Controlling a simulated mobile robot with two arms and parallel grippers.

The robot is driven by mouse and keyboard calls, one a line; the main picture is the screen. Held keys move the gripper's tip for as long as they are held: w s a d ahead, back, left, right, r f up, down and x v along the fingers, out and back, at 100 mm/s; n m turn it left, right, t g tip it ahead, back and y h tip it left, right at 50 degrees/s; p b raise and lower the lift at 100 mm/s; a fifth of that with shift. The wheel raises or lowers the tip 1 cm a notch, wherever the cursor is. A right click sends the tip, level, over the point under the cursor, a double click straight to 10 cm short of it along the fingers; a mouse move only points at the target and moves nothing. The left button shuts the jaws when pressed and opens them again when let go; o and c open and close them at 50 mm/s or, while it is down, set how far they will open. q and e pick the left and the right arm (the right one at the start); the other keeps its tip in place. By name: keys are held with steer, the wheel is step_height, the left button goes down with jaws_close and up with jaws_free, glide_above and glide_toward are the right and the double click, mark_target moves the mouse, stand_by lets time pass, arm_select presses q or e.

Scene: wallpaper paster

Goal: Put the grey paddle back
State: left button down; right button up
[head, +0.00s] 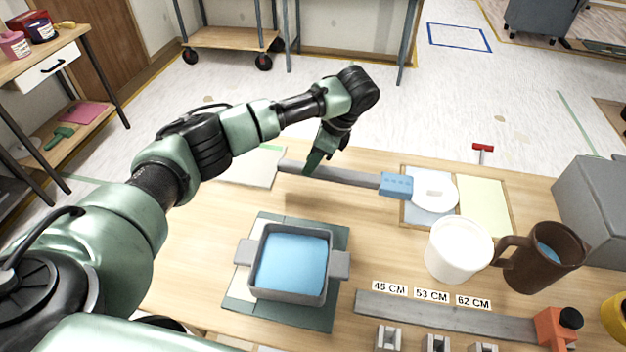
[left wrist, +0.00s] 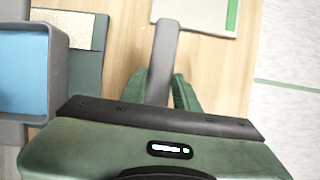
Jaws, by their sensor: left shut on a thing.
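The grey paddle (head: 345,174) is a long grey bar with a blue block (head: 396,186) at its right end in the head view. My left gripper (head: 313,163) is shut on the grey bar near its left end. In the left wrist view the bar (left wrist: 162,55) passes between the green fingers (left wrist: 160,92). The paddle lies nearly level over the back part of the table; its blue end is by a blue mat (head: 418,212) and a white disc (head: 436,194). Whether it touches them I cannot tell. My right gripper is not in view.
A grey tray (head: 243,252) holding blue stuff stands on a green mat (head: 325,317). A white tub (head: 459,250), a brown jug (head: 543,257) and a long grey rule (head: 440,314) are at the right. A pale board (head: 255,165) lies at the back left.

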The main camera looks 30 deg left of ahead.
arm_select(q)
step_height(320, 180, down, 3)
steer(key=shift+r, duration=0.1)
steer(key=shift+f+p, duration=0.65)
steer(key=shift+f, duration=1)
steer(key=c, duration=1.1)
jaws_free()
steer(key=shift+f, duration=0.1)
steer(key=shift+o, duration=0.2)
